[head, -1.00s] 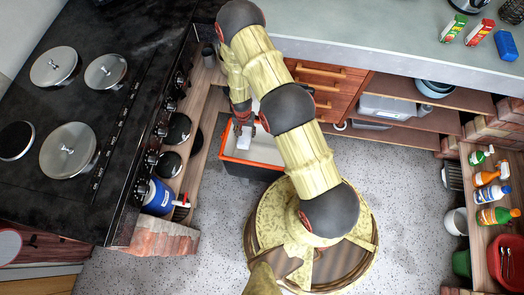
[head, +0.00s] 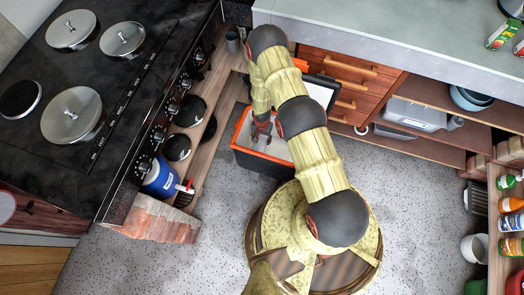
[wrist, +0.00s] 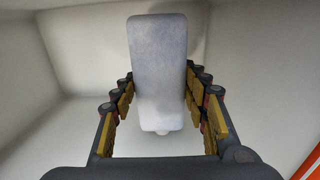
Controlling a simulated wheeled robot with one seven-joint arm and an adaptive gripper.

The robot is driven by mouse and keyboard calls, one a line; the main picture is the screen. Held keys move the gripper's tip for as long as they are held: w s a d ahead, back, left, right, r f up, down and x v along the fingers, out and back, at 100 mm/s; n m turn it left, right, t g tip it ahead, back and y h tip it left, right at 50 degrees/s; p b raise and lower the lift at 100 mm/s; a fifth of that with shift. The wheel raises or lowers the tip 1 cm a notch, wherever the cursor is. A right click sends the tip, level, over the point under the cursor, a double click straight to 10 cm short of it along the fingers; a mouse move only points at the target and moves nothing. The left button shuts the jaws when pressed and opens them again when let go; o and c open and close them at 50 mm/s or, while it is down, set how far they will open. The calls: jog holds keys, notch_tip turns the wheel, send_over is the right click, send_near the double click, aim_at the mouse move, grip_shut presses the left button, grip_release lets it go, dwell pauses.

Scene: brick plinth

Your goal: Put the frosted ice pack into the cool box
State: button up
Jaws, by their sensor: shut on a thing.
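The frosted ice pack (wrist: 158,72) is a pale, bluish-white rounded block, upright in the wrist view between the two fingers. My gripper (wrist: 160,92) is shut on it, with a finger along each side. In the head view my gripper (head: 262,130) is down inside the cool box, and the pack is mostly hidden there. The cool box (head: 238,128) has an orange rim, dark outer walls and a white inside. Its white inner walls (wrist: 80,60) surround the pack in the wrist view. I cannot tell whether the pack touches the box floor.
The open lid (head: 321,91) stands behind the box, partly hidden by my arm. A stove (head: 110,90) and a low wooden shelf with pans (head: 188,112) and a blue canister (head: 160,178) are on the left. Drawers (head: 352,85) are behind. Speckled floor (head: 400,200) is clear on the right.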

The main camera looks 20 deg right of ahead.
notch_tip(320, 180, down, 12)
jog(key=b, duration=0.6)
jog(key=shift+f, duration=0.15)
jog(key=o, duration=1.6)
